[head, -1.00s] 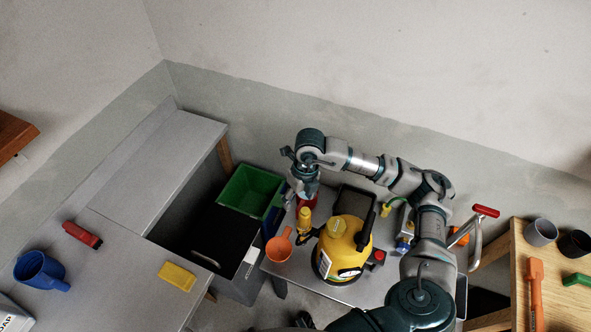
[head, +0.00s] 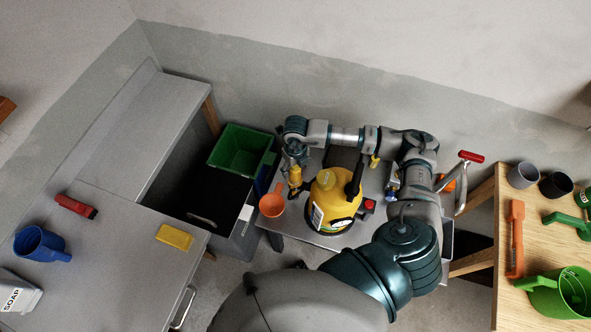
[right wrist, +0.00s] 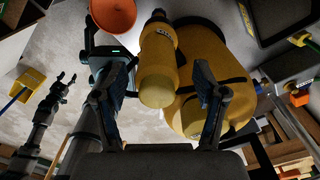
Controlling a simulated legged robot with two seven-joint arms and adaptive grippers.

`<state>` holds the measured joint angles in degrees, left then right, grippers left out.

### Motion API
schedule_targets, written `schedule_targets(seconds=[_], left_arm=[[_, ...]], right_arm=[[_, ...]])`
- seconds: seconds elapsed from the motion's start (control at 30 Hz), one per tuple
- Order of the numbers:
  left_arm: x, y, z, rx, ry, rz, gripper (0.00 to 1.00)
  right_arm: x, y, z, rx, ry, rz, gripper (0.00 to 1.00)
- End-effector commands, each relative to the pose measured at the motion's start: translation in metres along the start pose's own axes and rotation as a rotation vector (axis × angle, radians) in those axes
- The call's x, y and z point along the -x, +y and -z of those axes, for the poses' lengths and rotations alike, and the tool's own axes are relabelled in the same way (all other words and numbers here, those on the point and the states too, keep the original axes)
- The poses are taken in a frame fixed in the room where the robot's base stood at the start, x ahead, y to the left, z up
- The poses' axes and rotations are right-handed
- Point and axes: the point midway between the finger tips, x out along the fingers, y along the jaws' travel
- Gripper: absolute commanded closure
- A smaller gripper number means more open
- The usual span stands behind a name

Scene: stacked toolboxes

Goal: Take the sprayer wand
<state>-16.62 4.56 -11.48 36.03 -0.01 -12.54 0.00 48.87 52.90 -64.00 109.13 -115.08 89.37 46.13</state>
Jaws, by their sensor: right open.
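The sprayer wand's yellow handle (head: 294,179) stands at the left of the yellow sprayer tank (head: 330,206), on the grey cart. My right gripper (head: 294,156) is just above the handle's top. In the right wrist view the handle (right wrist: 158,65) shows between the two spread fingers of my right gripper (right wrist: 160,98), with a gap on each side. The tank (right wrist: 212,75) is close behind the right finger. The wand's lower part is hidden. My left gripper (right wrist: 64,84) shows small at the left of the right wrist view, its fingers apart, away from the wand.
An orange cup (head: 272,204) stands close left of the wand on the cart (head: 300,232). A green bin (head: 240,150) is at the back left. A wooden table (head: 545,240) with cups and tools is at right. A grey counter (head: 115,250) is at left.

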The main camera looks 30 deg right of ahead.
Motion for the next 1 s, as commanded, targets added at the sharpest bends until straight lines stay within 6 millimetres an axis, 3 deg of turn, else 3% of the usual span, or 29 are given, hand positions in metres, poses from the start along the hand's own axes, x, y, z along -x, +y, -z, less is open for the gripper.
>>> schedule_targets(seconds=[0.2,0.53,0.83,0.87,1.0], left_arm=[[0.002,0.002,-0.01,0.0,-0.015,-0.002,0.42],[0.002,0.002,-0.015,0.0,-0.022,-0.002,0.42],[0.002,0.002,-0.014,0.0,-0.022,-0.002,0.42],[0.002,0.002,-0.014,0.0,-0.022,-0.002,0.42],[0.002,0.002,-0.014,0.0,-0.021,-0.002,0.42]], right_arm=[[-0.022,0.001,0.0,-0.001,0.001,0.001,0.29],[-0.026,0.0,0.0,-0.001,0.0,0.0,0.29],[-0.026,0.0,0.0,-0.001,0.0,0.0,1.0],[-0.026,0.0,0.0,-0.001,0.001,0.0,0.62],[-0.026,0.0,0.0,-0.001,0.001,0.0,0.97]])
